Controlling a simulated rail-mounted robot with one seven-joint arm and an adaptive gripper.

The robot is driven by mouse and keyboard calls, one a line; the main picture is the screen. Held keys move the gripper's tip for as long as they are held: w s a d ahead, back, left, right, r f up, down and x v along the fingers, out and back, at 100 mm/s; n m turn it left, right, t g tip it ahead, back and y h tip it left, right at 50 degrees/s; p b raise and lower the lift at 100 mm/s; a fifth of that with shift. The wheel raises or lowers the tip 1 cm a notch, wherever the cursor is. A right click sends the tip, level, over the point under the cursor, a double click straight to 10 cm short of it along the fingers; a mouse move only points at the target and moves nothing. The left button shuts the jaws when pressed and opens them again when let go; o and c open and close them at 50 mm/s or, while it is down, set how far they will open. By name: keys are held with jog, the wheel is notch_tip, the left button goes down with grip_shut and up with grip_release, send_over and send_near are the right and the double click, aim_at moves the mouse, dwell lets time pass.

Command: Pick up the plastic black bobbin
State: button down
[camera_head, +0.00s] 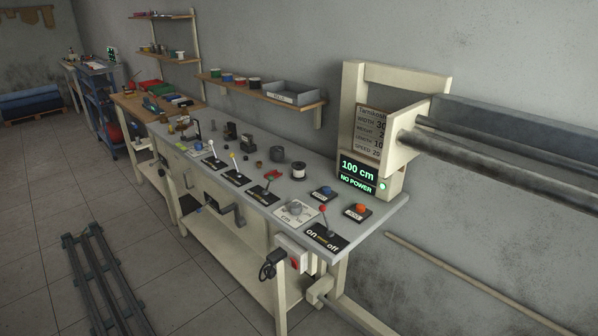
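Other small dark parts (248,142) stand further left along the bench's back. My gripper is not in view.
A wall shelf (262,91) holds spools and a grey bin (290,94).

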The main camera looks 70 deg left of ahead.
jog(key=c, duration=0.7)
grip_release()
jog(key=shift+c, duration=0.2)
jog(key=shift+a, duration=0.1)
